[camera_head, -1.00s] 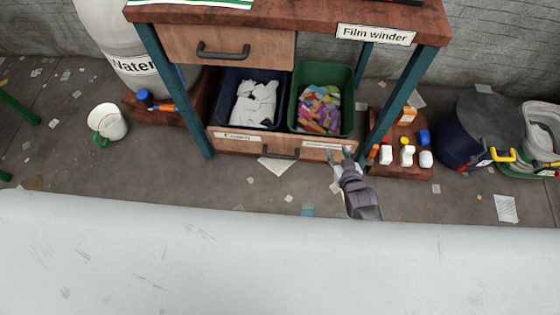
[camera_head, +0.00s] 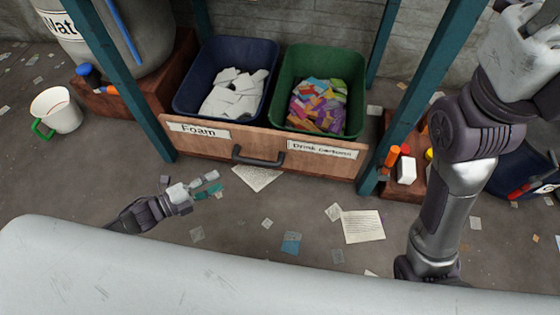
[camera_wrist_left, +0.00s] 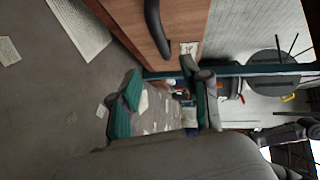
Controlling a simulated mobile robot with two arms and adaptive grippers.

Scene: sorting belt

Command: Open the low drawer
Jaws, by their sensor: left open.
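The low drawer has a wooden front (camera_head: 220,145) with Foam and Drink cartons labels, between the teal legs of the frame. Its front looks about level with the legs. The dark bar handle (camera_head: 258,157) sits at its middle and also shows at the top of the left wrist view (camera_wrist_left: 155,32). My left gripper (camera_head: 210,184) is open and empty, in front of and left of the handle, apart from it. Its teal finger pads show in the left wrist view (camera_wrist_left: 160,98).
A blue bin (camera_head: 193,104) with white foam and a green bin (camera_head: 277,116) with coloured cartons stand behind the drawer front. A white bucket (camera_head: 56,109) is at left. Small bottles stand on a wooden board (camera_head: 402,192) at right. Papers litter the floor.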

